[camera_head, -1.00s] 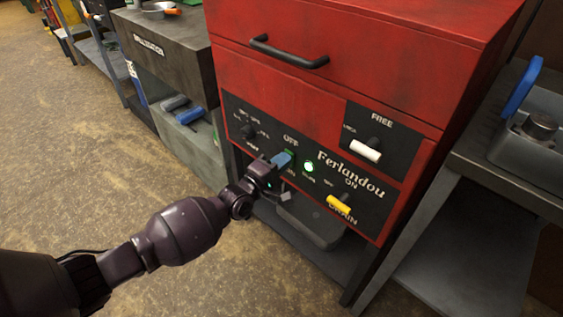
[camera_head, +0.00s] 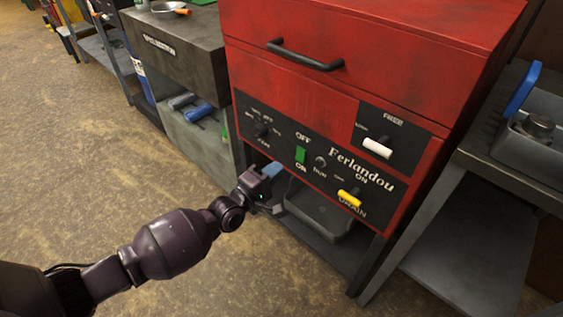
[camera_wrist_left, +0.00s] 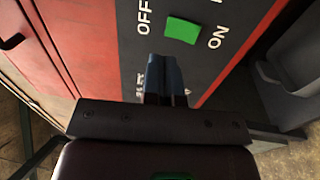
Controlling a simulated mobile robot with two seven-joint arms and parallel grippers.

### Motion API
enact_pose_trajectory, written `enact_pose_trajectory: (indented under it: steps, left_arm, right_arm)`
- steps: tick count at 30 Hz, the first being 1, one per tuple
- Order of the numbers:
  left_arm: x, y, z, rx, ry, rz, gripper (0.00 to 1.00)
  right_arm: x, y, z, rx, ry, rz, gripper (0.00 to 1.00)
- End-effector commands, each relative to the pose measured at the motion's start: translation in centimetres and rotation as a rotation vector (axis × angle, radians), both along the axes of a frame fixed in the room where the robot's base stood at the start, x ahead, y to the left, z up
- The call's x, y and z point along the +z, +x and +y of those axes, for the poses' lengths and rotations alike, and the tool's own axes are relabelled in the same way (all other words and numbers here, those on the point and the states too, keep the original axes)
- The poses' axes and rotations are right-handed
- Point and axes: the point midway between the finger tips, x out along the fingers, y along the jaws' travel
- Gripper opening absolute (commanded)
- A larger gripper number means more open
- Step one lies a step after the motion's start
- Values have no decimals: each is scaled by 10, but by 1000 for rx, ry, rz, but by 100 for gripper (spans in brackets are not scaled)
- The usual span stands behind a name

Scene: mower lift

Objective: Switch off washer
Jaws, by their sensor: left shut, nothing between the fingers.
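The red washer (camera_head: 300,85), lettered "Ferlandou", stands in the middle of the head view with a black control panel. Its green rocker switch (camera_head: 300,154) sits between the words OFF and ON, and shows large in the left wrist view (camera_wrist_left: 182,29). The round indicator beside it (camera_head: 321,162) looks unlit. My left gripper (camera_head: 272,170) is shut and empty, just below and left of the switch, apart from it in the head view. In the wrist view its blue fingertips (camera_wrist_left: 162,75) are together, near the switch. My right gripper is out of view.
A white-handled knob (camera_head: 377,147) and a yellow-handled knob (camera_head: 349,198) stick out of the panel. A dark tray (camera_head: 320,215) sits under the washer. A grey bench (camera_head: 175,45) stands left and a grey table (camera_head: 490,180) right. The floor in front is clear.

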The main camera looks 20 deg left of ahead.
Motion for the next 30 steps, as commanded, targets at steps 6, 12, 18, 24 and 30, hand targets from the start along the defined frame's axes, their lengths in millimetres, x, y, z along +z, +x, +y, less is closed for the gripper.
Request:
enact_pose_trajectory:
  steps: [6, 12, 18, 24, 30]
  left_arm:
    - [8, -32, 13, 0, 2, -2, 0]
    - [8, -50, 19, 0, 1, 0, 0]
    - [7, -56, 21, 0, 1, 2, 0]
    - [6, -55, 21, 0, 1, 2, 0]
    - [7, -55, 21, 0, 1, 2, 0]
  right_arm:
    - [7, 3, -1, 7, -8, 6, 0]
    - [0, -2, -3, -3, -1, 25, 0]
    - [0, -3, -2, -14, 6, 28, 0]
    - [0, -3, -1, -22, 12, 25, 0]
    - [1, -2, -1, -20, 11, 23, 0]
